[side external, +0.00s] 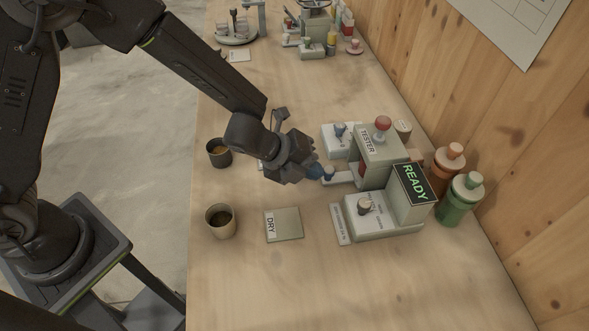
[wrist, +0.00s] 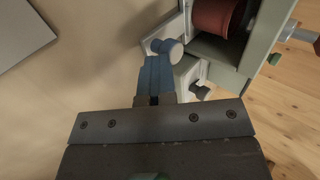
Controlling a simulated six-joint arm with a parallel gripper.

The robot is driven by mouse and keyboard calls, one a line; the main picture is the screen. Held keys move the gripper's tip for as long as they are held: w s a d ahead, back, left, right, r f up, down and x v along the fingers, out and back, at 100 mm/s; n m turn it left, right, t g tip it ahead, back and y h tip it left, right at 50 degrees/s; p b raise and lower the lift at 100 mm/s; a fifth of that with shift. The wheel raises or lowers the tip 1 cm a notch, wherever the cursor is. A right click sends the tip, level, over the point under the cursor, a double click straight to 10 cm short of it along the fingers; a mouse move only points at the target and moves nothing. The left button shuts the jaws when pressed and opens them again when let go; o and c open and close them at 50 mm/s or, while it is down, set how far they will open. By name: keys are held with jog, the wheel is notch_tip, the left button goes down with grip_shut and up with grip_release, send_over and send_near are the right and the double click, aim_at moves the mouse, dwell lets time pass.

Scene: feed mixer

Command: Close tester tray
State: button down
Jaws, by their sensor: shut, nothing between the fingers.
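The tester (side external: 375,160) is a grey-green box with a red knob on top and a TESTER label. Its pale tray (side external: 343,178) sticks out to the left, so it stands open. A small blue-grey knob (side external: 329,173) is at the tray's outer end. My gripper (side external: 316,172) is shut and empty, with its blue fingertips right beside that knob on the outer side. In the wrist view the fingertips (wrist: 154,62) are at or almost at the knob (wrist: 172,52); contact is not clear. The tray (wrist: 187,76) and tester (wrist: 250,65) also show there. My gripper hides part of the tray.
A READY display unit (side external: 412,190) stands in front of the tester. Orange (side external: 447,165) and green (side external: 461,198) bottles stand by the wall. Two cups (side external: 220,221) (side external: 219,152) and a DRY plate (side external: 284,225) are on the left. The front of the table is clear.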

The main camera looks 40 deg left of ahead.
jog(key=shift+w+d, duration=0.1)
jog(key=shift+d, duration=0.05)
jog(key=s+a, duration=0.3)
jog(key=shift+s+a+r, duration=0.2)
jog(key=shift+a+r, duration=0.05)
jog(key=shift+r, duration=0.05)
jog(key=s+a+r+n+t+y, duration=0.1)
jog(key=s+a+r+n+y, duration=0.25)
jog(key=a+r+n, duration=0.5)
jog(key=s+a+r+n+t+y, duration=0.2)
jog(key=s+a+r+n+y, duration=0.15)
jog(key=a+r+n, duration=0.5)
jog(key=s+a+r+n+g, duration=0.1)
jog(key=s+r+n+g, duration=0.2)
jog(key=s+n, duration=0.7)
jog(key=shift+s+r+g, duration=0.3)
jog(key=shift+s+g, duration=0.2)
